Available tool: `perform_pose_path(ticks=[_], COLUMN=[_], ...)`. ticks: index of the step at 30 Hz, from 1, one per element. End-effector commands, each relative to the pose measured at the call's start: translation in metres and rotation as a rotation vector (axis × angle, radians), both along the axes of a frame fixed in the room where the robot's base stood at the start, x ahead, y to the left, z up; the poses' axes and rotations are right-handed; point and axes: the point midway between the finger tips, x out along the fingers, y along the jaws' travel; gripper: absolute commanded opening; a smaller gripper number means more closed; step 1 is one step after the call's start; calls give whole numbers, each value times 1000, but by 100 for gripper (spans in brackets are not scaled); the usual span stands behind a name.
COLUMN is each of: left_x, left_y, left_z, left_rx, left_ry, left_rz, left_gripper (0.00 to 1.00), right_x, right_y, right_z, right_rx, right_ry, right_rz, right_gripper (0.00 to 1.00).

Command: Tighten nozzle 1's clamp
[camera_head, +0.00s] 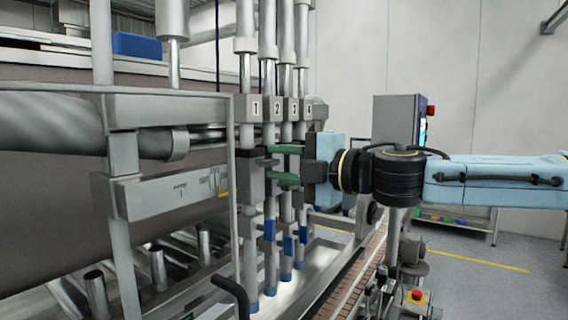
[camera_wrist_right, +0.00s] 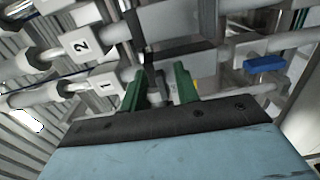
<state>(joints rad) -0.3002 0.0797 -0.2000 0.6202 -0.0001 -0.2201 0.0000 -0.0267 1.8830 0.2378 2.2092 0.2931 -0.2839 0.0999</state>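Nozzle 1 (camera_head: 249,235) is the nearest upright tube of the row, under the plate marked 1 (camera_head: 255,108). A dark clamp block (camera_head: 250,182) sits around it at mid height. My right gripper (camera_head: 284,165) reaches in from the right at that height. Its two green fingers are apart, one above the other, with their tips close to the clamp's right side. In the right wrist view the fingers (camera_wrist_right: 160,88) straddle a narrow gap with a small dark part in it; I cannot tell whether they touch it. The 1 plate (camera_wrist_right: 104,85) shows at their left. My left gripper is not in view.
A metal frame (camera_head: 165,190) with a scale stands at left. A conveyor (camera_head: 345,285) runs below. A control box (camera_head: 397,120) stands behind my right arm. Floor at right is open.

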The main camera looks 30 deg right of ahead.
Motion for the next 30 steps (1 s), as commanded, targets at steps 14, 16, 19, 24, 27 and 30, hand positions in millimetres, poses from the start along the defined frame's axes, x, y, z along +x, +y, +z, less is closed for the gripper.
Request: perform_pose_path(ticks=[14,16,19,24,27,30], left_x=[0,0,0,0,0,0], left_y=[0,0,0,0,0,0], left_z=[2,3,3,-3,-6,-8], left_rx=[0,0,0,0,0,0], left_ry=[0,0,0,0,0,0], left_rz=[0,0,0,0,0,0], left_gripper=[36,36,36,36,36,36], right_x=[-17,-20,-25,-36,-42,-49], right_y=[-7,-9,-11,-14,-17,-20], right_z=[2,3,2,1,1,1], right_rx=[-3,-1,1,-6,-4,-3], right_ry=[-4,-5,-5,-5,-5,-5], right_rz=[-2,-1,-1,2,1,1], right_gripper=[31,31,31,31,31,31])
